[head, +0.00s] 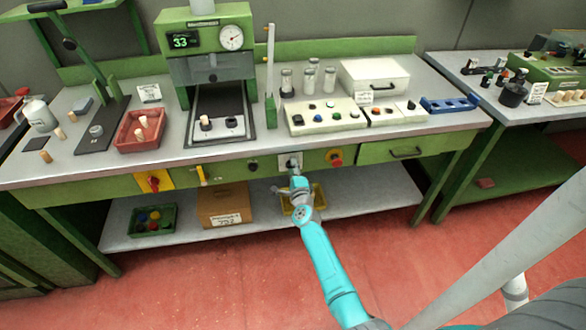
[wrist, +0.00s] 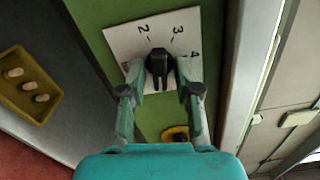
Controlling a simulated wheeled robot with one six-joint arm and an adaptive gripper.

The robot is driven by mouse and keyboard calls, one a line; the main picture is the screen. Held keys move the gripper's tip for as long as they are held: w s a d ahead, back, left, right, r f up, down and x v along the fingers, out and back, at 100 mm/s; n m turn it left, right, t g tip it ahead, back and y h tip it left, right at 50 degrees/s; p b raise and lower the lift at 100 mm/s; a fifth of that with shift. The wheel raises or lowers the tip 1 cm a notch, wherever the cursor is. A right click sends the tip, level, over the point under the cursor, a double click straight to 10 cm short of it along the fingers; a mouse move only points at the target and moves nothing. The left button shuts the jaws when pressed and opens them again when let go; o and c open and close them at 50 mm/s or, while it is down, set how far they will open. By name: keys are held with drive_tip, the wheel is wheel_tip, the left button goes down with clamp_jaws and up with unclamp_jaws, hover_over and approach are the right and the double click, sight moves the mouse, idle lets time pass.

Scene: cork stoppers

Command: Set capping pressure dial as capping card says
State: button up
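The dial is a black knob (wrist: 159,68) on a white plate (wrist: 118,40) with the numbers 2, 3 and 4 readable in the wrist view. The plate is on the bench's green front in the head view (head: 284,161). I cannot tell for sure which number the knob points at. My gripper (wrist: 161,76) is at the knob, with one finger on each side and what look like small gaps. In the head view my gripper (head: 295,175) partly hides the dial. White cards stand by the red tray (head: 149,93) and the white box (head: 365,98); their writing is too small to read.
A red knob on yellow (head: 336,157) is right of the dial; a yellow lever (head: 201,175) and another red knob (head: 153,181) are left. A green machine (head: 207,38) displays 33 beside a round gauge (head: 231,37). A yellow tray (wrist: 28,85) lies below on the shelf.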

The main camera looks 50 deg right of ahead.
drive_tip(key=shift+o, duration=0.2)
drive_tip(key=v, duration=1.2)
idle(0.5)
drive_tip(key=s+a+n+t+y, duration=0.1)
drive_tip(key=s+a+n+y, duration=0.4)
drive_tip(key=s+a+n, duration=1.15)
drive_tip(key=s+a+r+n+y, duration=0.2)
drive_tip(key=s+a+r+n, duration=0.3)
drive_tip(key=s, duration=0.6)
drive_tip(key=s+a+r+n+y, duration=0.3)
drive_tip(key=s+a+r+n, duration=0.3)
drive_tip(key=s, duration=0.5)
wheel_tip(320, 180, up, 2)
drive_tip(key=a, duration=0.2)
drive_tip(key=shift+s+a+g+y, duration=0.25)
drive_tip(key=shift+a+g+y, duration=0.05)
drive_tip(key=shift+a+g, duration=0.1)
